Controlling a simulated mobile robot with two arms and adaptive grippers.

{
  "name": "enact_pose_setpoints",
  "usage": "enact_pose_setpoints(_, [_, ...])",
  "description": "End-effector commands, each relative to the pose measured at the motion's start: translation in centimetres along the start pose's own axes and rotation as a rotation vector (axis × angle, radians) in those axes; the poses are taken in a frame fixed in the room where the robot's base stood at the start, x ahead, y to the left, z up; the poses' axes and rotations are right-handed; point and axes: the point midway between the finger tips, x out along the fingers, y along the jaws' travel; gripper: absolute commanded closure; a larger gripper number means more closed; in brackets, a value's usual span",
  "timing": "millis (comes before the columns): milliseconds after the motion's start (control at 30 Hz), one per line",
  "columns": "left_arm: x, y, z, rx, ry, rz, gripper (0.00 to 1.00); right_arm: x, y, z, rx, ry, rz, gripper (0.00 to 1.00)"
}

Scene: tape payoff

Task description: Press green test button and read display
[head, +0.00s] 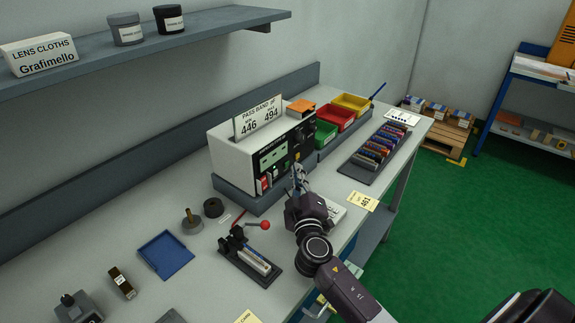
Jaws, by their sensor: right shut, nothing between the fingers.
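The white test meter (232,158) stands on a grey base against the back of the bench. Its black front faces right and has a pale green display (272,156); its digits are too small for me to read. Small red and green parts show low on the front; I cannot tell which is the green test button. My right gripper (298,171) is shut and empty, with its tips close to the lower right of this front. I cannot tell whether it touches the panel, and it hides part of it. My left gripper is not in view.
A sign (258,117) on the meter reads PASS BAND pF, 446 and 494. Green, red (336,117) and yellow bins stand behind. A red-knobbed lever fixture (246,257) and a blue tray (165,254) lie nearer. A yellow card (362,201) lies right of the gripper.

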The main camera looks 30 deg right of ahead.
Motion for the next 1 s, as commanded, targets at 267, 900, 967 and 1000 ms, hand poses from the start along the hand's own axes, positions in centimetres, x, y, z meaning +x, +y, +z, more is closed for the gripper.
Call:
enact_pose_setpoints(267, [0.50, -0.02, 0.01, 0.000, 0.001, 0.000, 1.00, 0.44, -0.33, -0.26, 0.001, 0.001, 0.001, 1.00])
enact_pose_setpoints(900, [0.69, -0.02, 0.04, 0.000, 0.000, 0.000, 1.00, 0.73, -0.55, -0.53, 0.001, 0.000, 0.000, 1.00])
enact_pose_setpoints(967, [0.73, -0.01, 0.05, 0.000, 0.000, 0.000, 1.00, 0.78, -0.59, -0.56, 0.001, 0.000, 0.000, 1.00])
enact_pose_setpoints(1000, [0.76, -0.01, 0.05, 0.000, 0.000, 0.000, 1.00, 0.82, -0.62, -0.58, 0.001, 0.000, 0.000, 1.00])
